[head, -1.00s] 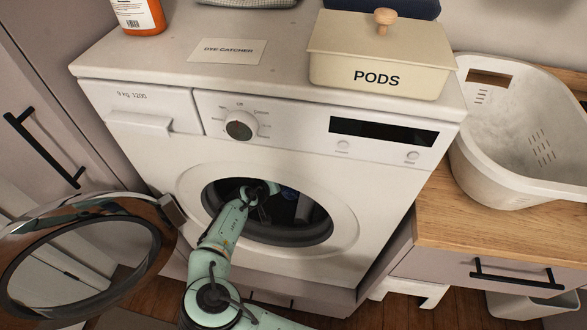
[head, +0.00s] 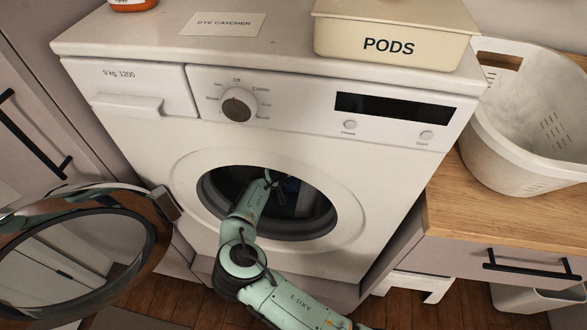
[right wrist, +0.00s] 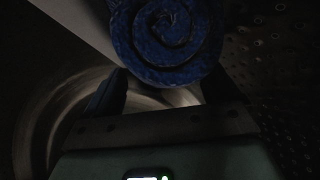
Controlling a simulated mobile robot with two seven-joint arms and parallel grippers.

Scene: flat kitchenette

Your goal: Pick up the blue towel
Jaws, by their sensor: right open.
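The blue towel (right wrist: 167,40) is rolled up, with its spiral end facing the camera in the right wrist view. It is inside the dark drum of the washing machine. My right gripper (right wrist: 165,82) is open, its two fingers on either side of the lower part of the roll. Whether the fingers touch the towel is too dark to tell. In the head view my right arm reaches through the round door opening (head: 318,222), and the gripper is hidden in the drum. A faint blue patch (head: 291,184) shows there. My left gripper is not in view.
The washing machine (head: 130,145) has its round door (head: 150,225) swung open to the left. A PODS box (head: 390,45) and a dye catcher card (head: 222,24) are on top. A white laundry basket (head: 520,150) stands on the wooden counter at right. The perforated drum wall (right wrist: 275,60) is close.

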